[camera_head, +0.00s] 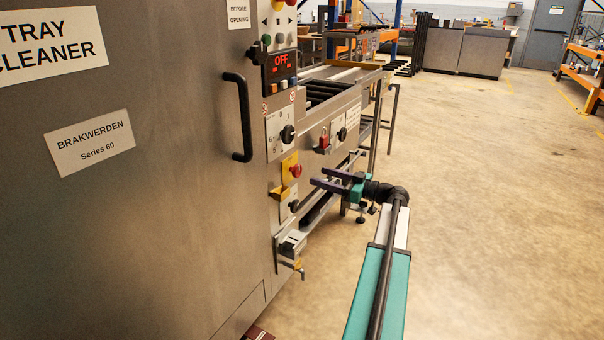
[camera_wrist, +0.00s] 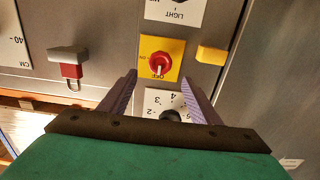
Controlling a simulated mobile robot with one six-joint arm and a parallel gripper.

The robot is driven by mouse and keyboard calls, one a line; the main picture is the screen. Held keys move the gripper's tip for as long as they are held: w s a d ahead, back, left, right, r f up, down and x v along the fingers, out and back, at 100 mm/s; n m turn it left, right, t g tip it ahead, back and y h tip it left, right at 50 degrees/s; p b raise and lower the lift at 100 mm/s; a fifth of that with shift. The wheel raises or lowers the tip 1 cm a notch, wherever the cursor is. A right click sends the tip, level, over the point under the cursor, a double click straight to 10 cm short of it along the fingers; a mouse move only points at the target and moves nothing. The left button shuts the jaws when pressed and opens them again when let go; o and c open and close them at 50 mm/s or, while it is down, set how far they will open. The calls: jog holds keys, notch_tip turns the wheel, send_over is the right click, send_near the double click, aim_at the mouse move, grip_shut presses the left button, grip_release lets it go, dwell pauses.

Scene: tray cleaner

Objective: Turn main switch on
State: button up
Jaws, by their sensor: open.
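The main switch appears to be the red knob on a square yellow plate (camera_head: 290,165) on the tray cleaner's side panel. In the wrist view the red knob (camera_wrist: 159,62) sits on its yellow plate, with small lettering around it too small to read surely. The display (camera_head: 281,60) above shows red "OFF". My gripper (camera_head: 320,177) is open and empty, to the right of the panel in the head view. In the wrist view its fingertips (camera_wrist: 158,79) are spread either side of the plate's lower part, apart from the knob; the exact gap cannot be told.
A dial plate with a black knob (camera_wrist: 170,115) lies between my fingers, partly hidden. A yellow block (camera_wrist: 212,54) and a red padlock-like part (camera_wrist: 71,70) flank the switch. A black door handle (camera_head: 241,115) protrudes. Floor to the right is open.

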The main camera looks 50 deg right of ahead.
aim_at(299, 170)
jog(key=b+x, duration=0.1)
jog(key=x, duration=0.8)
jog(key=shift+c, duration=0.4)
jog(key=c, duration=0.9)
